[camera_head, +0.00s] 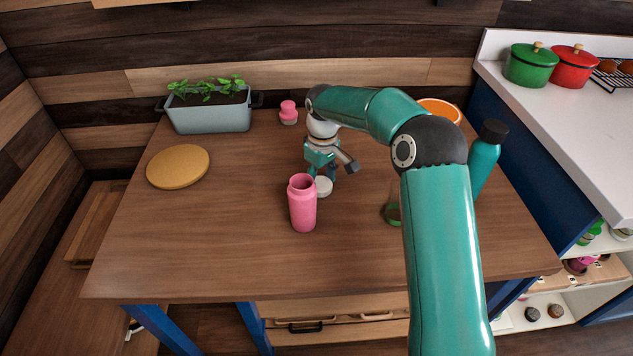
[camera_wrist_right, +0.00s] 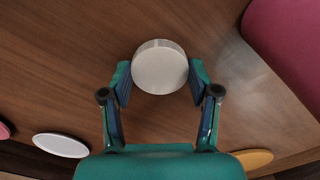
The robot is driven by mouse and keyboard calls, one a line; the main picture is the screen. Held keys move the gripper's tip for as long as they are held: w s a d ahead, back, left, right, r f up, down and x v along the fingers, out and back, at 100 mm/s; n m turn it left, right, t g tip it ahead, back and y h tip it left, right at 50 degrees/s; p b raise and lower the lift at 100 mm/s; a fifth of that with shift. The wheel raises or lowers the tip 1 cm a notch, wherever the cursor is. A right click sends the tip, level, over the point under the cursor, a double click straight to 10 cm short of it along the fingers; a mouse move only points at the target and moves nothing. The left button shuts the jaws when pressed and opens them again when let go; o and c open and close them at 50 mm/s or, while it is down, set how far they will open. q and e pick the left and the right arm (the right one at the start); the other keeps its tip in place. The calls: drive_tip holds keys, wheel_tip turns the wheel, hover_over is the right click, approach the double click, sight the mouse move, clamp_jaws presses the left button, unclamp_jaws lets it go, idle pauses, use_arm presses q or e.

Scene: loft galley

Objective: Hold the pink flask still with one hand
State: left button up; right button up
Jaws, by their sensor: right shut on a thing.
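The pink flask (camera_head: 302,205) stands upright with an open mouth near the middle of the table, and no gripper holds it. Its pink side also shows at the top right in the right wrist view (camera_wrist_right: 290,40). My right gripper (camera_head: 324,178) is just behind and right of the flask, pointing down. It is shut on a round white lid-like piece (camera_wrist_right: 160,68), whose white edge shows below the fingers in the head view (camera_head: 324,187). In the wrist view the flask is apart from the fingers. My left gripper is not in view.
A planter (camera_head: 210,112), a round wooden board (camera_head: 178,166) and a small pink item (camera_head: 288,112) are on the table's left and back. My right arm partly hides a teal bottle (camera_head: 484,160), an orange bowl (camera_head: 440,108) and a green-based item (camera_head: 392,213). The front left is clear.

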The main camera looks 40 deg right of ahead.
sight(321, 184)
drive_tip(key=o, duration=1.3)
drive_tip(key=shift+f, duration=0.1)
wheel_tip(321, 184, up, 12)
drive_tip(key=p, duration=0.2)
